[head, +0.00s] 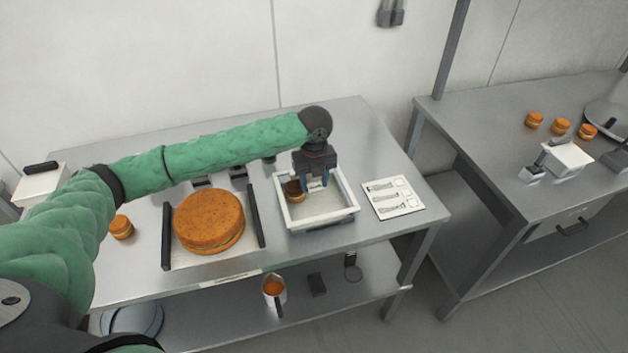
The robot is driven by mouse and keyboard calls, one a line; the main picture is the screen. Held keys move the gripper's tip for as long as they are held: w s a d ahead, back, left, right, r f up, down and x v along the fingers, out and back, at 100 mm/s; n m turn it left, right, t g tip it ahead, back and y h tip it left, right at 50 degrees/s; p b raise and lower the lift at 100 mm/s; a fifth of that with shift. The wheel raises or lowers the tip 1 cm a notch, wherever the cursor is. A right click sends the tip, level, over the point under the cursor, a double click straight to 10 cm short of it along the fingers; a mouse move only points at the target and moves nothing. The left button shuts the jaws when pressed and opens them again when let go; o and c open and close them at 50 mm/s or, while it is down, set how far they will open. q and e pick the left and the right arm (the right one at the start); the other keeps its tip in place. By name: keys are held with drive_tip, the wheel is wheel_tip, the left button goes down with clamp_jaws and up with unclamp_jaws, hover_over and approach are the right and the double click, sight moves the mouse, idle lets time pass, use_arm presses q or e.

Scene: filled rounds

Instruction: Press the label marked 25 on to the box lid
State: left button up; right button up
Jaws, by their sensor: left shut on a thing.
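A small filled round (297,195) sits in the box, just left of the fingers and partly hidden by a dark part. I cannot make out a label marked 25 or a separate box lid. My right gripper is not in view.
A large filled round (208,219) stands left of the box between dark bars (257,215). A small round (121,227) lies farther left. A printed card (393,198) lies right of the box. A jug (273,289) stands on the lower shelf. Another table (500,125) stands at right.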

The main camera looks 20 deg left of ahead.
use_arm(q)
drive_tip(key=shift+f, duration=0.45)
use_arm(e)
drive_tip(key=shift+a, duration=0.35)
